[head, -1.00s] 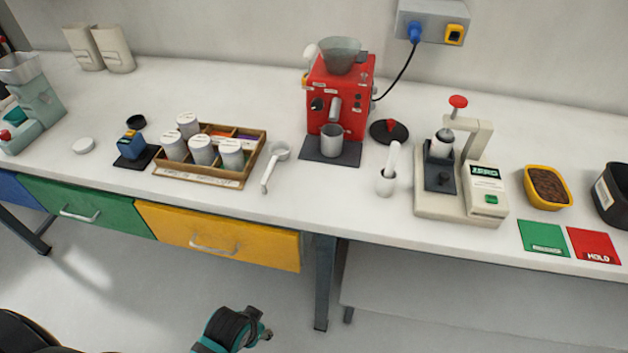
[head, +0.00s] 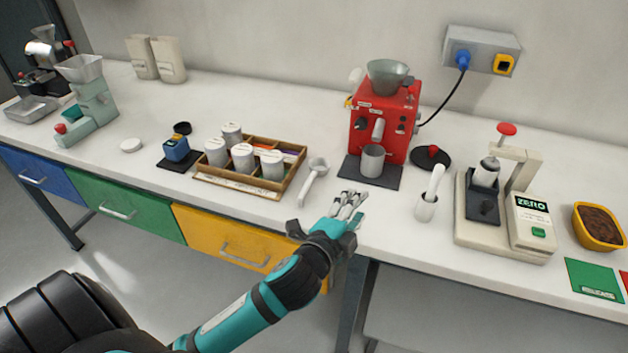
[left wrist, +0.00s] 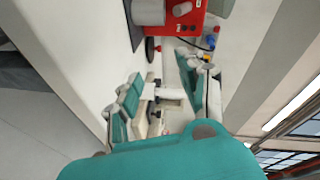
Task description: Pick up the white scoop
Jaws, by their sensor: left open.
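The white scoop (head: 314,180) lies on the white counter (head: 385,212) in the head view, between the wooden tray and the red machine. Its round bowl points to the back and its handle points to the front edge. My left gripper (head: 352,200) is over the front edge of the counter, just right of the scoop's handle and apart from it. It is open and empty. In the left wrist view its fingers (left wrist: 160,95) are spread, and I cannot make out the scoop there. My right gripper is not in view.
A wooden tray (head: 202,188) with several white canisters stands left of the scoop. A red machine (head: 384,125) with a metal cup stands behind right. Drawers (head: 222,240) line the counter's front.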

